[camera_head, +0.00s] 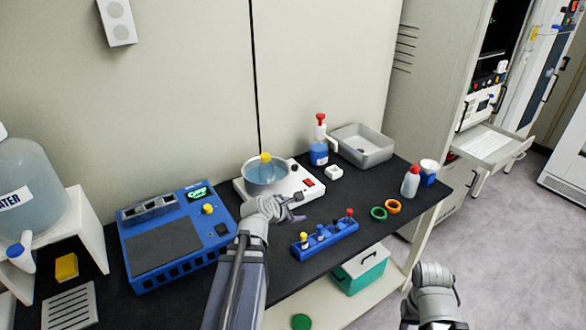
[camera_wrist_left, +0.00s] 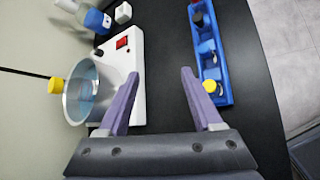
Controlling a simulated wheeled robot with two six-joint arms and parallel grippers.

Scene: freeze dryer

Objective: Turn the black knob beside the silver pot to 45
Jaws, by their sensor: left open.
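The silver pot (camera_head: 267,178) holds bluish liquid and a yellow-topped item. It sits on a white device (camera_head: 284,195) with a red switch (camera_head: 309,182). A small black knob (camera_head: 294,168) shows at the device's back edge, right of the pot. In the left wrist view it is a dark spot (camera_wrist_left: 99,52); its setting is too small to read. My left gripper (camera_head: 300,208) is open and empty over the device's front right edge. In its wrist view (camera_wrist_left: 160,76), one finger overlaps the white device. My right arm (camera_head: 435,280) is low at the right; its fingers are unclear.
A blue tube rack (camera_head: 325,240) stands in front of my left gripper. A blue instrument (camera_head: 175,236) is at the left. Green (camera_head: 378,213) and orange (camera_head: 393,206) rings lie at the right.

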